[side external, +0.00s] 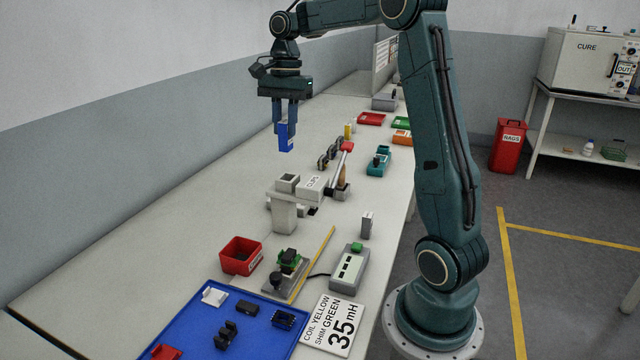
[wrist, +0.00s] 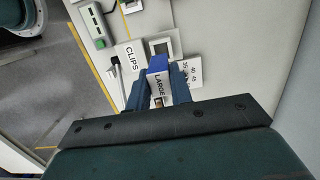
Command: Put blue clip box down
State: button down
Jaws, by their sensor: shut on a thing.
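My gripper (side external: 286,122) is shut on a small blue clip box (side external: 286,138) and holds it upright in the air, above the bench (side external: 215,180). In the wrist view the blue clip box (wrist: 158,65) sits between my two fingers (wrist: 158,92), with a white label reading "LARGE" facing the camera. A grey stand with a "CLIPS" sign (side external: 311,187) is below and to the right of the box in the side view. The CLIPS sign also shows in the wrist view (wrist: 131,58), left of the box. The underside of the box is hidden.
A red bin (side external: 241,256), a blue tray (side external: 195,325) with several parts and a green-and-grey fixture (side external: 290,265) stand at the near end. A lever tool (side external: 342,175), a teal device (side external: 378,162) and trays stand farther right. The bench's left side is clear.

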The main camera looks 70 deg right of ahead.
dwell(0.3)
jog(key=w+d+f+m, duration=0.3)
jog(key=d+f+m, duration=0.25)
jog(key=d, duration=0.25)
jog(key=w+d+f+m+t+h, duration=0.1)
jog(key=w+d+f+m, duration=0.2)
jog(key=d+f+m, duration=0.35)
jog(key=w+d+f+m, duration=0.35)
jog(key=d+m, duration=0.25)
jog(key=d, duration=0.5)
jog(key=shift+s+a+f, duration=0.1)
jog(key=shift+s+f, duration=0.05)
jog(key=shift+f, duration=1.25)
jog(key=shift+s+a+f, duration=0.1)
jog(key=shift+s+f, duration=0.1)
jog(key=shift+f, duration=1.15)
jog(key=shift+s+a+f, duration=0.1)
jog(key=shift+s+f, duration=0.05)
jog(key=shift+f, duration=1.25)
jog(key=shift+f, duration=0.1)
jog(key=c, duration=1.3)
grip_release()
jog(key=shift+o, duration=0.2)
